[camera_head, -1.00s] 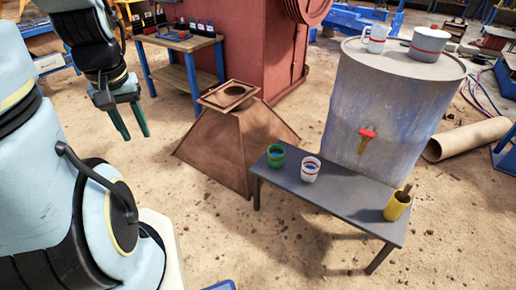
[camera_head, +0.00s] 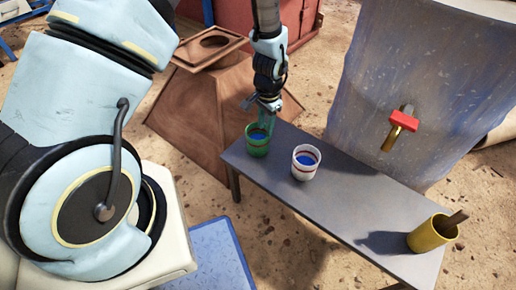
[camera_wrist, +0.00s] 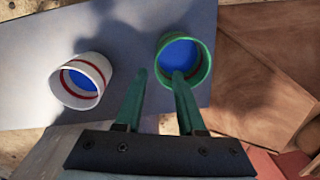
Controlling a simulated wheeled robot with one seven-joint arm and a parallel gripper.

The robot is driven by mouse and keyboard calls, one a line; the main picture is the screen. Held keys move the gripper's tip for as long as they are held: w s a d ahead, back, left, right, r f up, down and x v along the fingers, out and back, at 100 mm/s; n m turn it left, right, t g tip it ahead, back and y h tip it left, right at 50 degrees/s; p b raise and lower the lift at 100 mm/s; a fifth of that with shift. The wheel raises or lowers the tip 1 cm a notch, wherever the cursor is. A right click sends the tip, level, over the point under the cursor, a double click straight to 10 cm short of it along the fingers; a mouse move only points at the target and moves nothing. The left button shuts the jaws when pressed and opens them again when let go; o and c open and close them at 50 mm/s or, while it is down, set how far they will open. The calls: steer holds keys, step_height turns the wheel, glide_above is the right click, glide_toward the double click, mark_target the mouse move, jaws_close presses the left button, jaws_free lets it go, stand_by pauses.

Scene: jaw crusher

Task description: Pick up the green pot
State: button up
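The green pot (camera_head: 258,149), with blue inside, stands upright at the left end of the grey bench (camera_head: 330,198). It also shows in the wrist view (camera_wrist: 206,66), right of centre. My gripper (camera_head: 262,122) is directly above the pot, pointing down. In the wrist view my gripper (camera_wrist: 159,74) is open and empty. Its right finger overlaps the pot's opening and its left finger is over the gap left of the pot. Whether the fingertips reach below the rim cannot be told.
A white pot with a red band (camera_head: 303,163) stands close right of the green pot. A yellow pot (camera_head: 431,235) holding a stick is at the bench's right end. A brown tapered hopper (camera_head: 190,112) is left of the bench.

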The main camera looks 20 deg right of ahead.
glide_above(264, 154)
steer(key=f, duration=0.5)
steer(key=shift+d+f, duration=0.3)
steer(key=shift+f, duration=0.05)
steer(key=shift+a+f, duration=0.2)
steer(key=shift+f, duration=2.5)
jaws_close()
